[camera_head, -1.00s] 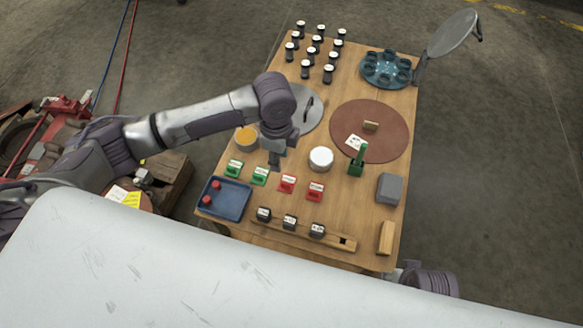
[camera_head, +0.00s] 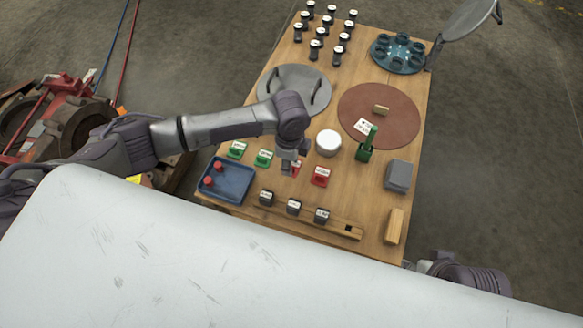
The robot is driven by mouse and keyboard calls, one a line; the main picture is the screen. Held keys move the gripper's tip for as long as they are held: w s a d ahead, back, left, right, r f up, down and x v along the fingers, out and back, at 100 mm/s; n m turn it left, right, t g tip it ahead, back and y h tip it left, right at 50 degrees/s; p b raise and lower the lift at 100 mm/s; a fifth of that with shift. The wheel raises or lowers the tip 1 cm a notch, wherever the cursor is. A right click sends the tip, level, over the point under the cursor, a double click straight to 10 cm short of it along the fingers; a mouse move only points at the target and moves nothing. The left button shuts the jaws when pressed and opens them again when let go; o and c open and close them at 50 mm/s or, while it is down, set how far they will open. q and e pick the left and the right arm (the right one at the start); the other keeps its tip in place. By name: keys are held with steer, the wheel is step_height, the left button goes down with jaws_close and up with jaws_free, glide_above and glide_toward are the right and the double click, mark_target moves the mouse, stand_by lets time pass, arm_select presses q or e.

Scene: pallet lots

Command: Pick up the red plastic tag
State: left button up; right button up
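Two red plastic tags with white labels stand on the wooden table. The right red tag (camera_head: 320,177) is in clear view. The left red tag (camera_head: 297,168) is mostly hidden behind my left gripper (camera_head: 286,170). That gripper points down, over or right beside the left red tag; I cannot tell whether it touches it. Its fingers are small and dark, so their opening cannot be made out. My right gripper is out of view; only part of my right arm shows at the bottom right.
Two green tags (camera_head: 263,158) and a blue tray (camera_head: 228,182) with red pieces lie to the left. A wooden rail (camera_head: 345,229) with black labelled pieces lies in front. A white round container (camera_head: 328,143) and a green stamp-like item (camera_head: 364,152) stand behind.

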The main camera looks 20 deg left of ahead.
arm_select(q)
step_height(320, 180, down, 2)
steer(key=shift+f, duration=0.2)
steer(key=shift+r, duration=0.1)
jaws_close()
